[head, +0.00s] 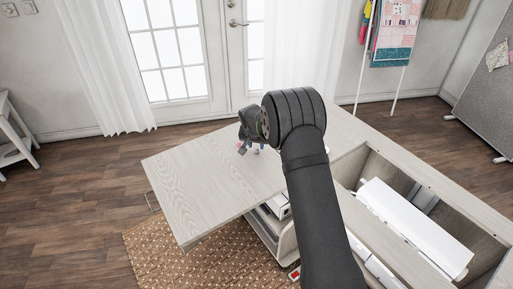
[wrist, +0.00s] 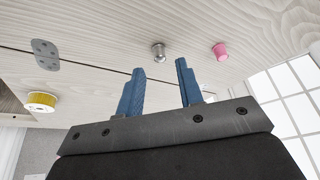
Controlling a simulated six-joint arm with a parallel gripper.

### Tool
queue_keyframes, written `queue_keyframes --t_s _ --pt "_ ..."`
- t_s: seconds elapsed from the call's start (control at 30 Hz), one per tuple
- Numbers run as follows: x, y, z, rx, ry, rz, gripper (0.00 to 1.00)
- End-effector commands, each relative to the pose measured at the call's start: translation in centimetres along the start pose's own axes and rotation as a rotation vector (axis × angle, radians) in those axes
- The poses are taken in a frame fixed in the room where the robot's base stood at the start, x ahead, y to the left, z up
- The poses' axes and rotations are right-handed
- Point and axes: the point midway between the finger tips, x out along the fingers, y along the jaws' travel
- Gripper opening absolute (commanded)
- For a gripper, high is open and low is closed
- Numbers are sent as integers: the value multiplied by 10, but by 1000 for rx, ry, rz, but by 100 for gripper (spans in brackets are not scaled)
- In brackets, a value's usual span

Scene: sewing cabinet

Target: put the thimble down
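A small silver metal piece (wrist: 158,51), which looks like the thimble, stands on the pale wood top in the wrist view. A small pink piece (wrist: 220,50), flared at one end, stands to its right. My gripper (wrist: 160,65) has its two blue fingers apart, with nothing held between them. The silver piece shows just beyond the fingertips, in line with the gap and apart from both fingers. In the head view my gripper is over the far part of the cabinet top (head: 205,185), mostly hidden by my arm. The silver piece cannot be made out there.
A yellow spool (wrist: 40,102) and a grey metal plate (wrist: 46,54) are on the wood to the left in the wrist view, near a seam. An open cabinet well with a white machine (head: 415,228) lies at right in the head view. The left leaf is largely bare.

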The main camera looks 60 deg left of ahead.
Motion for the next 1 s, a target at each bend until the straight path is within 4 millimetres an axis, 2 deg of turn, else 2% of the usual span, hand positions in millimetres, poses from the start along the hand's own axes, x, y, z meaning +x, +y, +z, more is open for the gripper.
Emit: queue_keyframes --t_s 0.03,0.2,0.43,0.67,1.0 --pt "-12 -1 -1 0 2 -1 34" --pt "-47 -1 -1 0 3 -2 34" --pt "-79 0 0 0 1 -1 34" --pt "-88 0 0 0 0 0 34" --pt "-85 0 0 0 -1 0 34"
